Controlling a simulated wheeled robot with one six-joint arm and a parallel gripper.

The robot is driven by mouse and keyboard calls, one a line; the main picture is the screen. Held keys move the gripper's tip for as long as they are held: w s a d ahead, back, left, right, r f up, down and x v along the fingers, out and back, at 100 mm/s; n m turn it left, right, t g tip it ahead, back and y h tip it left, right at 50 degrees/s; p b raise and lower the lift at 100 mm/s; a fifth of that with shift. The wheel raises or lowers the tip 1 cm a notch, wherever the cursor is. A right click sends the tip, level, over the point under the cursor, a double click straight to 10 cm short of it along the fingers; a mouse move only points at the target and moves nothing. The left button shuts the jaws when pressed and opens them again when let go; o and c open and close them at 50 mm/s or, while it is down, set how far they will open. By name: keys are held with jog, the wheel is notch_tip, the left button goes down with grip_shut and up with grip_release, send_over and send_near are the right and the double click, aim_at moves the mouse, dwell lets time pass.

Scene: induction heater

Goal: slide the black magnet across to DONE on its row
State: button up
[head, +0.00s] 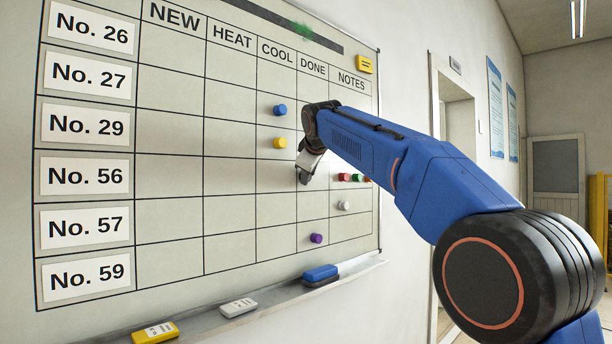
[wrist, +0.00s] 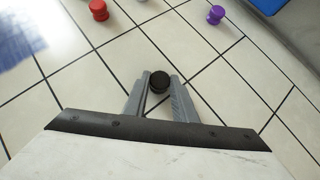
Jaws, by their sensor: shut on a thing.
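The black magnet (wrist: 159,82) shows in the wrist view between the two grey fingers of my gripper (wrist: 160,88), which are shut on it near their tips. In the head view my gripper (head: 303,176) is at the whiteboard (head: 170,218), about level with the No. 56 row and close to the line between the COOL and DONE columns.
A blue magnet (head: 280,110) and a yellow magnet (head: 279,143) sit in COOL. A purple magnet (head: 316,238) is low in DONE. Red (head: 345,177) and white (head: 343,205) magnets are in NOTES. A blue eraser (head: 320,272) lies on the tray below.

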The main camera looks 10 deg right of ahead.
aim_at(317, 181)
jog(key=shift+w+d, duration=0.75)
jog(key=shift+d, duration=0.3)
jog(key=shift+w+d, duration=0.75)
jog(key=shift+d, duration=0.25)
jog(key=o, duration=1.1)
jog(key=shift+w, duration=0.1)
jog(key=v, duration=1.7)
jog(key=shift+r, duration=0.15)
jog(key=s+d+f+m+g, duration=0.2)
jog(key=s+f+m, duration=0.1)
jog(key=s+f, duration=1.1)
jog(key=s+d+f+m+g, duration=0.2)
jog(key=s+f, duration=1.2)
jog(key=f, duration=1.1)
jog(key=s+d+f+m+g, duration=0.3)
jog(key=s+f, duration=1.1)
jog(key=f, duration=0.6)
jog(key=shift+s+d+f+m, duration=0.1)
jog(key=shift+d+m, duration=0.15)
jog(key=shift+m, duration=0.45)
jog(key=shift+s+d+m, duration=0.1)
jog(key=shift+d+m, duration=0.1)
jog(key=shift+m, duration=0.5)
